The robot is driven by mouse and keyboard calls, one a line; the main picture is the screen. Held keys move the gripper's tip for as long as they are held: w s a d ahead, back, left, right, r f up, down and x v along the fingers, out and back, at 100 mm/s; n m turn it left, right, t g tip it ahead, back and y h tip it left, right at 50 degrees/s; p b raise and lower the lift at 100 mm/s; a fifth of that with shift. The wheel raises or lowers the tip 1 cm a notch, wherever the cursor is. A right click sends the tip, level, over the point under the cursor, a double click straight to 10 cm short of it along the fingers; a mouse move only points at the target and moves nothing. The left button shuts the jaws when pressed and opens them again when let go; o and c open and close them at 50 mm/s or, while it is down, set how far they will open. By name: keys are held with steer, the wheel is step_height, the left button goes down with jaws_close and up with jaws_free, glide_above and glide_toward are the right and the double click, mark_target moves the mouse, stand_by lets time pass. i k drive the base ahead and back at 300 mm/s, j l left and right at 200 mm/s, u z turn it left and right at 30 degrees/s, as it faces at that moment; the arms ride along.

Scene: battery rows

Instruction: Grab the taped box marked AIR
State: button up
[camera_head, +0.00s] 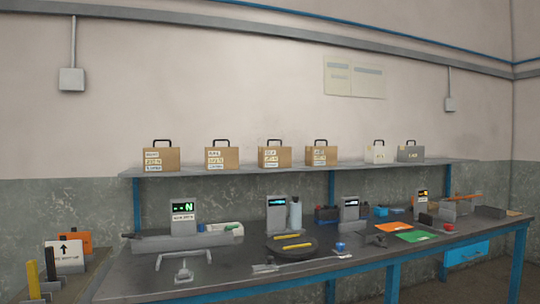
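Several brown boxes with black handles and pale labels stand in a row on the wall shelf (290,167). From left to right these are the first box (171,152), the second box (233,153), the third box (286,151) and the fourth box (329,150). The print on their labels is too small to read with certainty, so I cannot tell which is marked AIR. A white case (385,156) and a grey case (417,158) stand to their right. My gripper is not in view.
Below the shelf, a long dark workbench (130,280) with blue legs holds display units (183,218), a round black tray (312,250), tools, a bottle (295,213) and coloured sheets (416,236). A side surface at lower left carries upright signs (68,256). The space above the boxes is clear.

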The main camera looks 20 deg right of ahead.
mark_target(316, 156)
steer(key=k+l+z, duration=0.1)
steer(key=l, duration=1)
steer(key=l+z, duration=0.1)
steer(key=l, duration=0.95)
steer(key=k, duration=0.05)
